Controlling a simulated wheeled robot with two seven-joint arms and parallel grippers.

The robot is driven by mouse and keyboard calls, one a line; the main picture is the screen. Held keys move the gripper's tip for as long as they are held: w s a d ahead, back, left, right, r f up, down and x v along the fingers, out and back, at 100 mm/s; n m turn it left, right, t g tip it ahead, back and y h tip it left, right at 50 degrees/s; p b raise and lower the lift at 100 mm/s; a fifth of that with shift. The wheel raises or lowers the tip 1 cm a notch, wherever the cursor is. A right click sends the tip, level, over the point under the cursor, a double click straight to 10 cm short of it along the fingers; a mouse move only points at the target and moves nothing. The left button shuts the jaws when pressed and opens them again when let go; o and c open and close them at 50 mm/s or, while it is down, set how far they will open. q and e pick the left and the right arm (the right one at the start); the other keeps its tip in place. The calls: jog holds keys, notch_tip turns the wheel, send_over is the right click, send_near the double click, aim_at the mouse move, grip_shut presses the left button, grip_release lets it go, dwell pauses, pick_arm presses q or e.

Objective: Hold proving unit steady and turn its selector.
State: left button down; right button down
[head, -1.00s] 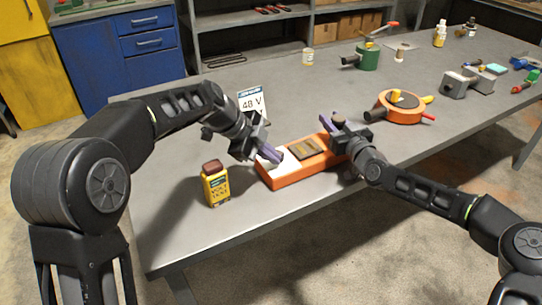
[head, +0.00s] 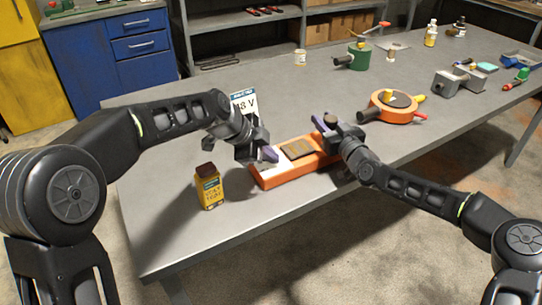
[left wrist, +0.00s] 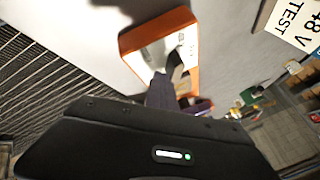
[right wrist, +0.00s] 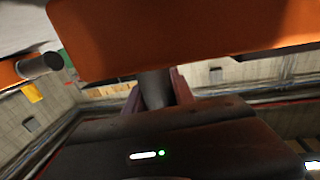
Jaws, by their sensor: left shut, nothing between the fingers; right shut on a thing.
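The proving unit, an orange box (head: 290,177) with a pale top panel, lies on the grey table in the head view. It also shows in the left wrist view (left wrist: 128,41) and overhead in the right wrist view (right wrist: 190,35). My right gripper (head: 320,124) is shut on a grey part of the unit at its far right end. My left gripper (head: 268,153) is shut and empty over the pale panel. A dark bar-like part, possibly the selector (left wrist: 176,62), shows beside its fingertips in the left wrist view. Whether they touch cannot be told.
A yellow tester (head: 209,190) stands left of the unit. A "48 V" card (head: 245,100) stands behind my left gripper. An orange round device (head: 395,108) and a green one (head: 358,59) stand further right.

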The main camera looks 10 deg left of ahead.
pick_arm(q)
jog(key=shift+w+a, duration=0.25)
jog(key=shift+a, duration=0.45)
jog(key=shift+s, duration=0.1)
jog(key=shift+s+d, duration=0.15)
jog(key=shift+s, duration=0.4)
jog(key=s, duration=0.2)
jog(key=shift+s+d, duration=0.3)
jog(key=shift+s, duration=0.05)
jog(key=s+d+v, duration=0.1)
jog(key=v, duration=0.8)
jog(key=shift+s+r, duration=0.3)
jog(key=shift+r, duration=0.1)
jog(key=c, duration=2.1)
grip_release()
